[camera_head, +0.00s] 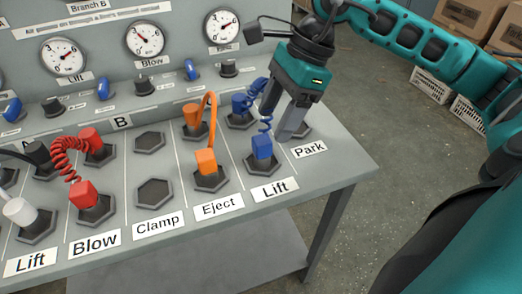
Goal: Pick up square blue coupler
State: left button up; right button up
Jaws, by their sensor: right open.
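The square blue coupler (262,147) sits upright in a dark hexagonal socket (264,166) above the front "Lift" label. A coiled blue hose (265,122) runs from it to a second blue coupler (240,104) in the row behind. My right gripper (277,122) points down just above and behind the square coupler, close to the hose. Its fingers are apart, with no coupler between them. I cannot tell whether a finger touches the hose. My left gripper is not in view.
An orange coupler (206,161) with an orange hose stands left of the blue one. A red coupler (84,195) and a white coupler (19,211) stand further left. Clamp sockets (154,193) are empty. Gauges (145,38) and blue switches line the back panel.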

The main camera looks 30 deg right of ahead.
aim_at(263, 139)
jog(key=b+x, duration=0.1)
jog(key=x, duration=0.5)
jog(key=shift+w+a+f, duration=0.15)
jog(key=shift+a+f, duration=0.05)
jog(key=shift+a, duration=0.1)
jog(key=c, duration=1.1)
jog(key=shift+c, duration=0.2)
jog(key=shift+r, duration=0.15)
